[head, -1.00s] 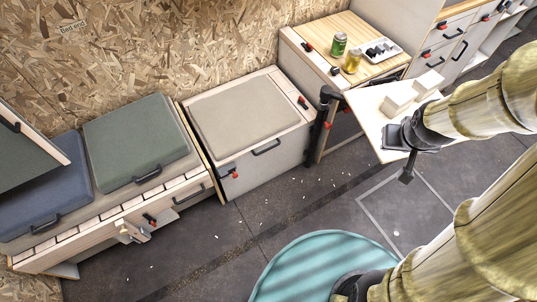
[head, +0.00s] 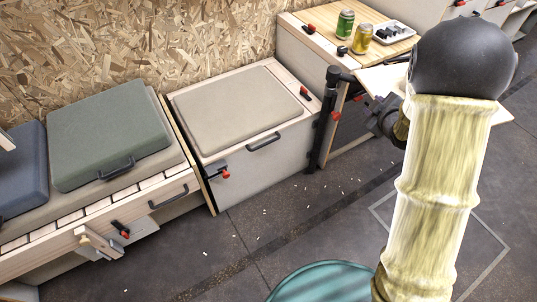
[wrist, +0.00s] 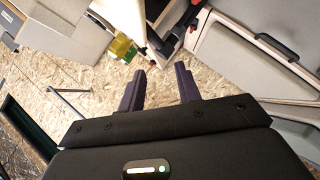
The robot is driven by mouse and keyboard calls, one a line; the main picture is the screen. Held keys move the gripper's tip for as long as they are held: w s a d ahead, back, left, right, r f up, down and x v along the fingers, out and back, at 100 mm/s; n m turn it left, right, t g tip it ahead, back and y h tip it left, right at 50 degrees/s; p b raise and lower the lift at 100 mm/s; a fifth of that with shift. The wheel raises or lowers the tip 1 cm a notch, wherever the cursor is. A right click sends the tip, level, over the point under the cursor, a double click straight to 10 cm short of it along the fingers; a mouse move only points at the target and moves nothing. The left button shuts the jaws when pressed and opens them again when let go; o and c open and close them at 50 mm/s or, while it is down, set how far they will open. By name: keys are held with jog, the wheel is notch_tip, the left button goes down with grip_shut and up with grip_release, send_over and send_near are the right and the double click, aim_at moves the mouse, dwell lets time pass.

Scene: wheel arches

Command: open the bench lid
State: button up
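The bench is a pale box with a beige padded lid (head: 237,108) against the chipboard wall. The lid lies flat and closed. A black handle (head: 264,142) sits on the front near the top, and a red-tipped black latch (head: 225,173) sits at its front left. My gripper (head: 378,112) is to the right of the bench, apart from it and partly hidden by my arm. In the wrist view the fingers (wrist: 158,88) are spread with nothing between them. That view also shows what looks like the bench lid (wrist: 235,70) at the right, upside down, with a handle.
A wooden counter (head: 322,46) at the back right holds a green can (head: 345,22), a yellow can (head: 360,39) and a tray (head: 394,38). A black post (head: 325,125) stands by the bench's right side. A green cushion (head: 108,135) lies at left.

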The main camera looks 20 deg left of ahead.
aim_at(266, 143)
jog(key=s+a+f+n+g+y+b, duration=0.1)
jog(key=a+f+n+g+y+b, duration=0.1)
jog(key=a+f+n+b, duration=0.3)
jog(key=s+a+f+n+g+y+b, duration=0.1)
jog(key=a+f+n+y+b, duration=0.4)
jog(key=f+b, duration=0.5)
jog(key=s+a+f+n+g+y+b, duration=0.1)
jog(key=a+f+n+g+y+b, duration=0.3)
jog(key=f, duration=1)
jog(key=a+n+b, duration=0.3)
jog(key=b, duration=0.1)
jog(key=shift+s+f, duration=0.2)
jog(key=shift+s, duration=0.1)
jog(key=shift+a, duration=0.15)
jog(key=b+x, duration=0.8)
jog(key=x, duration=0.9)
jog(key=shift+a+r, duration=0.1)
grip_shut()
